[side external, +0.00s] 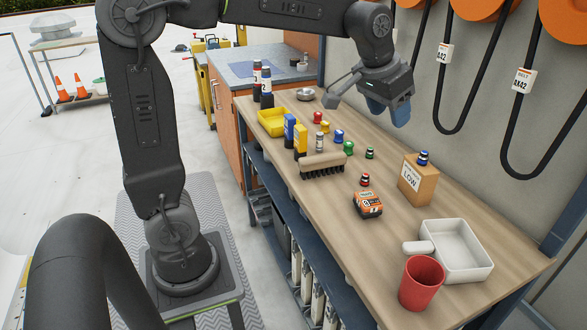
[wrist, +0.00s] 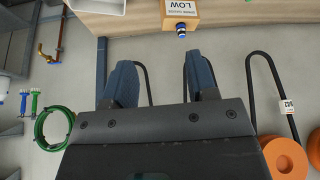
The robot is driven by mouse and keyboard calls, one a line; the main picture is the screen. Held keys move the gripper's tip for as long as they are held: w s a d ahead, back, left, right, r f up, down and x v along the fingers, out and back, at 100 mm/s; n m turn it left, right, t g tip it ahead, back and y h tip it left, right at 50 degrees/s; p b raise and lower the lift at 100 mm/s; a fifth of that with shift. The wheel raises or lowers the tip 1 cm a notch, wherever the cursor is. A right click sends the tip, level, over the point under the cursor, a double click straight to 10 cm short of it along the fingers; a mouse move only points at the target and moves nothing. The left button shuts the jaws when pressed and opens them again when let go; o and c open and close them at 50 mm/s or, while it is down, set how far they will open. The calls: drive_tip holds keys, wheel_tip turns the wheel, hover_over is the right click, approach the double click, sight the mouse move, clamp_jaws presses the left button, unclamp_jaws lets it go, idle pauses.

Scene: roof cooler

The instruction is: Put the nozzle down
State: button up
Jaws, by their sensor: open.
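A small blue-topped nozzle (side external: 423,158) stands upright on the wooden block labelled LOW (side external: 417,184), on the right part of the bench. In the wrist view the nozzle (wrist: 181,28) and the block (wrist: 180,10) show at the top edge, beyond my fingertips. My gripper (side external: 366,106) is above the back of the bench, up and left of the block, with its two blue fingers spread apart. In the wrist view nothing is between the fingers of my gripper (wrist: 162,75), and it is clear of the nozzle.
On the wooden bench (side external: 300,220) are several small coloured pieces, a brush (side external: 322,164), an orange box (side external: 368,204), a yellow tray (side external: 272,122), a white tray (side external: 455,268) and a red cup (side external: 421,283). Black belts (side external: 446,95) hang on the wall behind.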

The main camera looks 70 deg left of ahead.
drive_tip(key=s+d+f, duration=0.2)
drive_tip(key=s+f, duration=0.1)
drive_tip(key=s, duration=0.7)
drive_tip(key=s+d+f+m, duration=0.1)
drive_tip(key=s+f, duration=0.2)
drive_tip(key=s, duration=0.8)
drive_tip(key=shift+s+d+t+h, duration=0.2)
drive_tip(key=shift+d+t+h, duration=0.1)
drive_tip(key=shift+d, duration=0.05)
